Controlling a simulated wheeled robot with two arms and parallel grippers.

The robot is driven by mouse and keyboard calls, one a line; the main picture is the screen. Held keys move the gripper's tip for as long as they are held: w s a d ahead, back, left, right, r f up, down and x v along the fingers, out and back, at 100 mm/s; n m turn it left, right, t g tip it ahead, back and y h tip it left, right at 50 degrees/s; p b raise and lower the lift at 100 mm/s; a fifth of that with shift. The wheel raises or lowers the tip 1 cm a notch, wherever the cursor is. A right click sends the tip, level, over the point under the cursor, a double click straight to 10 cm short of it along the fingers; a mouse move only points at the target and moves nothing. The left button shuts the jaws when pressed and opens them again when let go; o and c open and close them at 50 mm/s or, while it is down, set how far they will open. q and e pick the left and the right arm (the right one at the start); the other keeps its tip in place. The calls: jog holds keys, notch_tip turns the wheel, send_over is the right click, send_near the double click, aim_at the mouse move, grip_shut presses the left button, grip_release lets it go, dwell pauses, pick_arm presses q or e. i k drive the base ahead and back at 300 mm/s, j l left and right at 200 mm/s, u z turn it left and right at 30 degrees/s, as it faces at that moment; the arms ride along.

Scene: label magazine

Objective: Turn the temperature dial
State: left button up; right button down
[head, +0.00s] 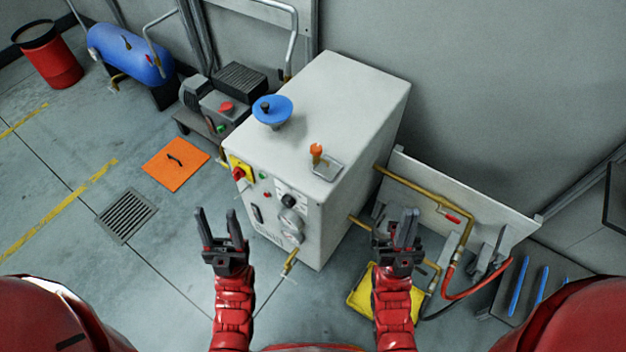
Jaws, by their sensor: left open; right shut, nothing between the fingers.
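A white cabinet (352,92) stands in the middle, with its controls on the front face. A small black knob (289,200) sits on that face, above a larger round silver dial or gauge (291,222). I cannot tell from markings which of them is the temperature dial. My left gripper (217,218) is open and empty, in front of the cabinet and left of the knob in the picture. My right gripper (408,220) is shut and empty, right of the cabinet. Neither gripper appears to touch the controls.
The front also has a red switch on yellow (239,172) and a brass tap (290,262). Brass pipes (410,189) and a yellow tray (363,300) lie right.

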aim_at(288, 201)
jog(key=k+j, duration=0.1)
jog(key=j, duration=0.35)
jog(key=k+j, duration=0.1)
jog(key=j, duration=0.4)
jog(key=k+j, duration=0.1)
jog(key=j, duration=0.35)
